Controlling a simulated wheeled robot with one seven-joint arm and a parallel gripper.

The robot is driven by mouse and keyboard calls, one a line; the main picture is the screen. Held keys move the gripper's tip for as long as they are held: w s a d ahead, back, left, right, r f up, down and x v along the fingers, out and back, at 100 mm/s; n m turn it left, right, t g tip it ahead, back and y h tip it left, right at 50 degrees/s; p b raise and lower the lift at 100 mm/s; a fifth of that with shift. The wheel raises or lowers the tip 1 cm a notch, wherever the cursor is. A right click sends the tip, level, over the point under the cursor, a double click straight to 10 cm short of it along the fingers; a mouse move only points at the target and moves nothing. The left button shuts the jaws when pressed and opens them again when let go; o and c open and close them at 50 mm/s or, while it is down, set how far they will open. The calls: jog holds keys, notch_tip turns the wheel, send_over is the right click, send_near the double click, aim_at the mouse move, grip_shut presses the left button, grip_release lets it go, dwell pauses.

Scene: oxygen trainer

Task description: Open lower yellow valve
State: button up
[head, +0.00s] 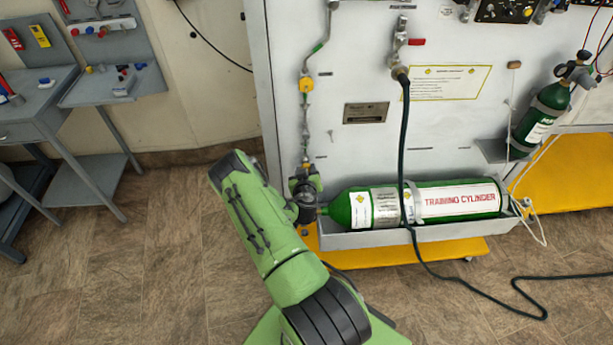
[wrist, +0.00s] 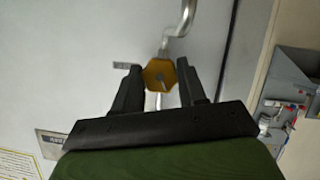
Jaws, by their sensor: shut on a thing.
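The lower yellow valve (head: 307,166) sits low on the pipe at the left edge of the white panel, just above my gripper (head: 306,180) in the head view. In the wrist view the valve's yellow octagonal knob (wrist: 158,74) lies between the two black fingers of my gripper (wrist: 160,80), which are shut on it. Its handle position is hard to read. A second yellow valve (head: 306,85) sits higher on the same pipe, clear of my gripper.
A green training cylinder (head: 458,200) lies in a grey tray (head: 400,238) right of my gripper. A dark hose (head: 406,150) hangs before the panel and runs across the floor. A grey tool cart (head: 60,115) stands at left. Floor in front is open.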

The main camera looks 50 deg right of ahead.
jog(key=shift+f+n+h+b, duration=0.1)
jog(key=shift+n+h+b, duration=0.2)
jog(key=shift+n+b, duration=0.45)
jog(key=o, duration=1.1)
jog(key=shift+c, duration=0.2)
jog(key=shift+w+a, duration=0.1)
